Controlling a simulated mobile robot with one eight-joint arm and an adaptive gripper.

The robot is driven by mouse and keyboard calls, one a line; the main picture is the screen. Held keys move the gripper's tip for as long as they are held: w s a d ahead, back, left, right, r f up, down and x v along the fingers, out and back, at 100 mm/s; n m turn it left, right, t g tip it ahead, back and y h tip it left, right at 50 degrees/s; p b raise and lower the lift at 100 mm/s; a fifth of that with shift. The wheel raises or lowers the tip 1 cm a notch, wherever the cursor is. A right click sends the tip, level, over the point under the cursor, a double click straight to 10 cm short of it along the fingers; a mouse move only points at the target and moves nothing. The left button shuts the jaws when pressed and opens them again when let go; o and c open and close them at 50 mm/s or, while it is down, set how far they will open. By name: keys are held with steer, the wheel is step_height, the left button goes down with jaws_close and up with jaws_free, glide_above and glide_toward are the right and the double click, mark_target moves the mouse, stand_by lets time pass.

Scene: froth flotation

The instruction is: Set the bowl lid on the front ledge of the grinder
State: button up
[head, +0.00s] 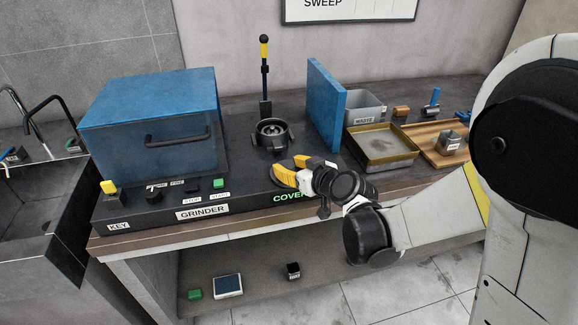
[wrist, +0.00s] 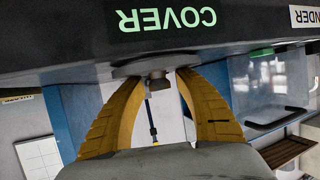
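The bowl lid (wrist: 128,70) is a grey disc with a short knob (wrist: 156,84), at the edge of the dark grinder front bearing the green COVER label. My gripper (wrist: 160,78) has its yellow fingertips on either side of the knob and appears shut on it. Whether the lid touches the ledge I cannot tell. In the head view my gripper (head: 299,168) is over the right part of the ledge, above the COVER label; the lid is not distinguishable there. The grinder (head: 150,215) has a black base. Its bowl (head: 272,135) stands uncovered behind my gripper.
A blue hood (head: 150,120) with a black handle covers the grinder's left side. A blue upright panel (head: 325,105) stands right of the bowl. A tan-rimmed tray (head: 358,150), a waste bin (head: 362,104) and a wooden tray (head: 425,143) lie further right. A sink is at left.

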steer(key=shift+r, duration=0.2)
steer(key=shift+s+d+r+p, duration=0.2)
steer(key=shift+s+d+p, duration=0.05)
steer(key=shift+p, duration=0.15)
steer(key=s+d+r+m+g+h+p, duration=0.1)
steer(key=s+d+r+m+g+h, duration=0.1)
steer(key=s+d, duration=0.8)
steer(key=s+d+r+m+g+h+p, duration=0.2)
steer(key=s+d+r+m+h, duration=0.2)
steer(key=s+d, duration=0.6)
steer(key=s+r+h, duration=0.1)
steer(key=s, duration=0.5)
steer(key=shift+d+r+m+h, duration=0.15)
steer(key=shift+d+m+h, duration=0.15)
steer(key=shift+d+m, duration=0.1)
